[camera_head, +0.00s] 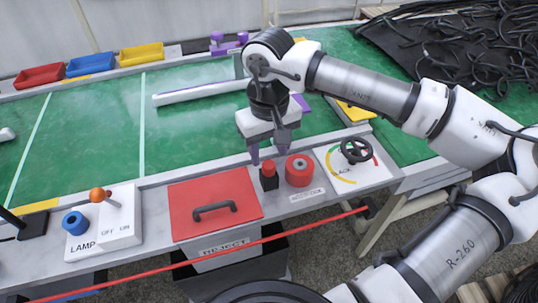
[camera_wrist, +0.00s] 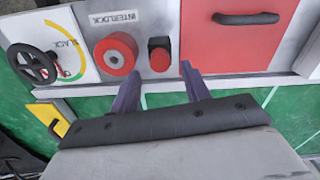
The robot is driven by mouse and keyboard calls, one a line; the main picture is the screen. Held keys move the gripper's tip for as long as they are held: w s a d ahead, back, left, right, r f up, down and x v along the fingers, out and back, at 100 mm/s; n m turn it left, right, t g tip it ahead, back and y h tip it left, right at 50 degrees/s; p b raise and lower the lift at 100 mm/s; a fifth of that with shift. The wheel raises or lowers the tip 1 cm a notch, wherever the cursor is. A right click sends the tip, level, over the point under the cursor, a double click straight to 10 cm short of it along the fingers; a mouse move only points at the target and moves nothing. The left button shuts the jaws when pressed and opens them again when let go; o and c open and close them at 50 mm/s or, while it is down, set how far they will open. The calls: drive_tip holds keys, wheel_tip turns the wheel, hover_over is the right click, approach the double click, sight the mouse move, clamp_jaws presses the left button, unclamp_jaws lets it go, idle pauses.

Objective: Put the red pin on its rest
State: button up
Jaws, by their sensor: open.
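The red pin (camera_head: 269,167) shows as a small red cylinder standing upright on a black square block (camera_head: 270,182), which looks like its rest. In the wrist view the red pin (camera_wrist: 159,60) is seen from above on the black block (camera_wrist: 159,41). I cannot tell how firmly it is seated. My gripper (camera_head: 268,153) points down just above and behind the pin. Its two purple fingers are apart with nothing between them. In the wrist view my gripper (camera_wrist: 160,86) has its fingertips just short of the block, one toward each side.
A wider red round piece (camera_head: 299,171) with a grey centre stands close right, by the INTERLOCK label. A black handwheel (camera_head: 356,150) is farther right. A red REJECT lid (camera_head: 215,204) lies left. A red cord (camera_head: 250,243) runs along the front.

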sight(269, 165)
wheel_tip(269, 165, up, 9)
drive_tip(key=shift+r, duration=0.2)
idle(0.3)
